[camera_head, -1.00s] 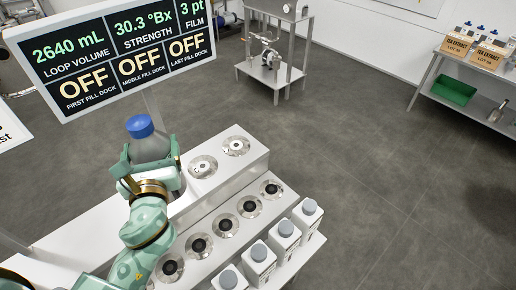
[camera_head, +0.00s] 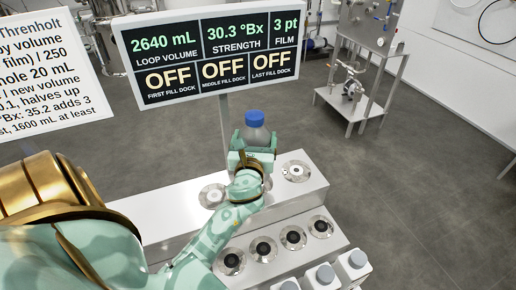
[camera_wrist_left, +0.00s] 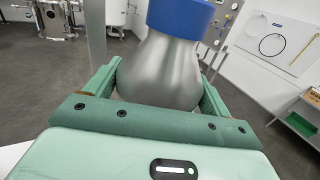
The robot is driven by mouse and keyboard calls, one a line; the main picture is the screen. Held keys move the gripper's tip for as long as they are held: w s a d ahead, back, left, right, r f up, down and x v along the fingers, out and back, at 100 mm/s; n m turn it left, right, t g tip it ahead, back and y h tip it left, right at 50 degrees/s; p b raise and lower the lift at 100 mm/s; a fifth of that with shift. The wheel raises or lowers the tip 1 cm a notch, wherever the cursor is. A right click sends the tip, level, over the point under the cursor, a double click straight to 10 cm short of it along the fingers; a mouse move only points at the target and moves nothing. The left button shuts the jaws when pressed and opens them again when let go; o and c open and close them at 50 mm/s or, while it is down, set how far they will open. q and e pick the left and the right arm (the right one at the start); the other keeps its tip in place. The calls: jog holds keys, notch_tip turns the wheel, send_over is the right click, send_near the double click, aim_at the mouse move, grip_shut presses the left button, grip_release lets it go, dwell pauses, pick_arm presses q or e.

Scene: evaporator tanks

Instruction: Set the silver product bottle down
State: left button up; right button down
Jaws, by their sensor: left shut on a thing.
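The silver product bottle (camera_head: 257,135) is a grey bottle with a blue cap, upright at the raised step of the white bench. My left gripper (camera_head: 253,147) is shut around its body; in the left wrist view the green fingers (camera_wrist_left: 158,92) stand on both sides of the bottle (camera_wrist_left: 160,70). On the raised step, one round metal dock (camera_head: 212,196) shows left of the bottle and another (camera_head: 295,171) right of it. The spot beneath the bottle is hidden by my gripper and arm, so I cannot tell whether its base touches anything. My right gripper is out of view.
A display (camera_head: 208,55) on a post stands behind the bottle, its three fill docks reading OFF. The lower step holds several black-centred round fittings (camera_head: 263,249). White containers with grey caps (camera_head: 325,275) line the front. A steel cart (camera_head: 352,98) stands behind right.

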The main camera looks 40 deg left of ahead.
pick_arm(q)
jog(key=shift+w+a+f+b, duration=0.2)
jog(key=shift+w+f+b, duration=0.25)
jog(key=shift+f, duration=0.6)
jog(key=shift+w+a+f+b, duration=0.15)
jog(key=shift+w+f+b, duration=0.2)
jog(key=shift+f, duration=0.65)
jog(key=shift+w+a+f+b, duration=0.2)
jog(key=shift+w+f+b, duration=0.25)
jog(key=shift+f, duration=0.6)
jog(key=shift+s, duration=0.1)
jog(key=shift+f, duration=0.15)
jog(key=o, duration=1.2)
jog(key=shift+r, duration=0.2)
jog(key=b+v, duration=0.1)
jog(key=v, duration=1.1)
